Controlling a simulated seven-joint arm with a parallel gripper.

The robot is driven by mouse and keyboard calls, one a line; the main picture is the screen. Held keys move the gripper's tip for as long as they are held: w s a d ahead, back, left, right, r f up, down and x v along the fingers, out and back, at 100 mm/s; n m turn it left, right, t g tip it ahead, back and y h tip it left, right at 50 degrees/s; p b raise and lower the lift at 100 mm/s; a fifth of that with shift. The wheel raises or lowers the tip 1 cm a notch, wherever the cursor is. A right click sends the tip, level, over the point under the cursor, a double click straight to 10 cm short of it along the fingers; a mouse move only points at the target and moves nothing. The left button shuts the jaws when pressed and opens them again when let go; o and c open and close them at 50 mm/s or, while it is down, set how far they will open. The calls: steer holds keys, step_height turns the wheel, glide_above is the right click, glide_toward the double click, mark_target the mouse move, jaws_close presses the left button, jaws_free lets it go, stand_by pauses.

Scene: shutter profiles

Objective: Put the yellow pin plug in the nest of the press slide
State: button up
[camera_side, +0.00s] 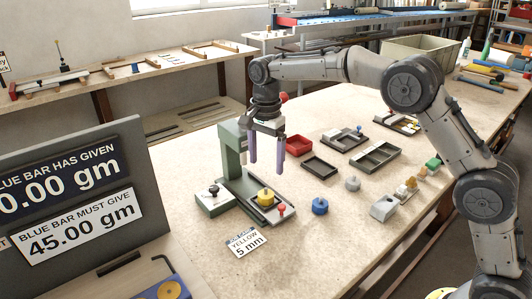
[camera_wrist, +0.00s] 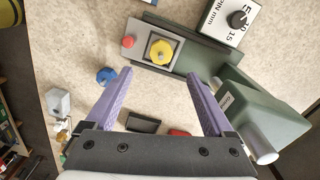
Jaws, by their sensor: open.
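The yellow pin plug (camera_side: 266,197) sits upright on the grey slide of the press (camera_side: 287,213), at the nest position. It also shows in the wrist view as a yellow disc with a pin (camera_wrist: 161,52) on the grey slide plate (camera_wrist: 142,54). The green press (camera_side: 231,150) stands just behind it, with a red knob (camera_side: 281,209) on the slide's front end. My gripper (camera_side: 267,170) has purple fingers, apart and empty, above and behind the plug. In the wrist view my gripper (camera_wrist: 162,78) shows nothing between its fingertips. How deep the plug is seated is hidden.
A blue plug (camera_side: 320,206) and a grey plug (camera_side: 353,183) stand on the table to the right. A red tray (camera_side: 299,144) and a dark tray (camera_side: 319,167) lie behind. A dial box (camera_side: 213,198) stands left of the slide. A card (camera_side: 246,242) reads yellow 5 mm.

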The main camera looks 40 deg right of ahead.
steer(key=s+d+r+n+t, duration=0.1)
steer(key=s+d+r+n, duration=0.15)
steer(key=s+r, duration=0.45)
steer(key=s+d+r+n+t, duration=0.2)
steer(key=s+r+n, duration=0.2)
steer(key=s, duration=0.4)
steer(key=s+d+f+n+t, duration=0.1)
steer(key=s+n, duration=0.3)
steer(key=s, duration=0.6)
steer(key=s+d+f+n+t, duration=0.1)
steer(key=s+f+n, duration=0.3)
steer(key=s, duration=0.6)
steer(key=shift+s+d+f+t, duration=0.25)
steer(key=shift+d+t, duration=0.05)
steer(key=shift+d, duration=0.45)
